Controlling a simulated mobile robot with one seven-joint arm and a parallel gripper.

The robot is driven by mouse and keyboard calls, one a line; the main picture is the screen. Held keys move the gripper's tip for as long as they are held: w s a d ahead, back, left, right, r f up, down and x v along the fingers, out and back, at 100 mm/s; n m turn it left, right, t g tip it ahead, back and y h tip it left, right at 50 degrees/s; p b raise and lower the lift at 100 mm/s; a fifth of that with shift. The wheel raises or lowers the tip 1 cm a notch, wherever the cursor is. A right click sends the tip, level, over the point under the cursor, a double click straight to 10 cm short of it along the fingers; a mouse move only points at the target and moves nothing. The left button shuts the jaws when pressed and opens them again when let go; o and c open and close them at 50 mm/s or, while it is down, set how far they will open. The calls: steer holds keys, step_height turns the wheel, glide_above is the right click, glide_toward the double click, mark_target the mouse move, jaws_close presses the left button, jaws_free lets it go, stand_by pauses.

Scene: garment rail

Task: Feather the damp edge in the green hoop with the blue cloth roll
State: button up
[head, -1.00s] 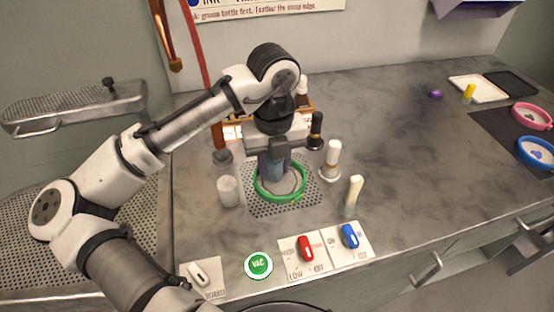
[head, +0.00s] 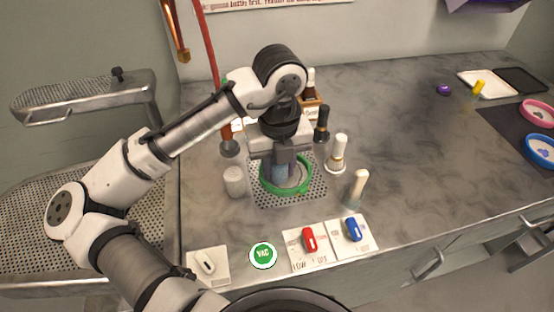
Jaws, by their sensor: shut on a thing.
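The green hoop (head: 306,187) lies on the perforated metal plate (head: 262,200) set into the counter. Pale fabric shows inside it. My gripper (head: 281,170) points down over the hoop and is shut on the blue cloth roll (head: 280,173). The roll is upright, its lower end inside the hoop toward the left. I cannot tell whether it touches the fabric. The damp edge cannot be made out, and my gripper hides part of the hoop's far side.
A white cup (head: 235,181) stands left of the hoop. A black-capped bottle (head: 322,124), a white-handled tool (head: 337,153) and a cream-handled brush (head: 357,188) stand to its right. A green VAC button (head: 263,255) and red (head: 310,240) and blue (head: 352,229) switches line the front.

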mark_target(294, 176)
steer(key=shift+s+d, duration=0.35)
steer(key=shift+d, duration=0.4)
steer(key=shift+w+d+p, duration=0.2)
steer(key=shift+d+p, duration=0.2)
steer(key=shift+d, duration=0.1)
steer(key=shift+w+d, duration=0.1)
steer(key=shift+w+d+f, duration=0.1)
steer(key=shift+w+d, duration=0.1)
steer(key=shift+w, duration=0.15)
steer(key=shift+w, duration=0.15)
steer(key=shift+w, duration=0.55)
